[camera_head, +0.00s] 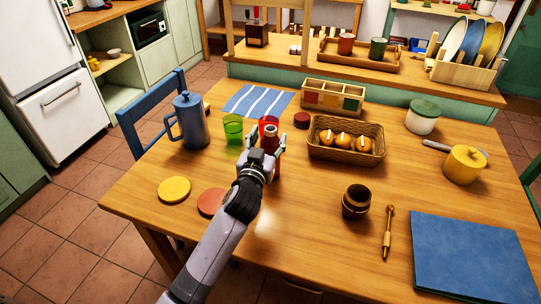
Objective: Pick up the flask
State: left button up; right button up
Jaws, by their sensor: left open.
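My left gripper (266,144) is over the table's middle, its fingers open and pointing away from me. A dark red, upright object (270,142), possibly the flask, shows between the fingers; the gripper and wrist hide much of it. I cannot tell whether the fingers touch it. A tall blue lidded pot with a handle (193,124) stands farther left. My right gripper is not in view.
A wicker basket (346,153) with several orange items sits close to the gripper's right. Yellow (174,189) and terracotta (210,201) discs lie at the left front. A brown pot (356,202) and blue book (472,256) are at the right. The front middle is clear.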

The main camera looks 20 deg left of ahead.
aim_at(269, 133)
pick_arm(q)
jog(key=w, duration=0.4)
jog(key=shift+w+a, duration=0.1)
jog(key=shift+a, duration=0.15)
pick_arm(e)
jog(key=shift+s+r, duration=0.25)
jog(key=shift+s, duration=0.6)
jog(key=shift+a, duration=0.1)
pick_arm(q)
jog(key=c, duration=0.6)
grip_shut()
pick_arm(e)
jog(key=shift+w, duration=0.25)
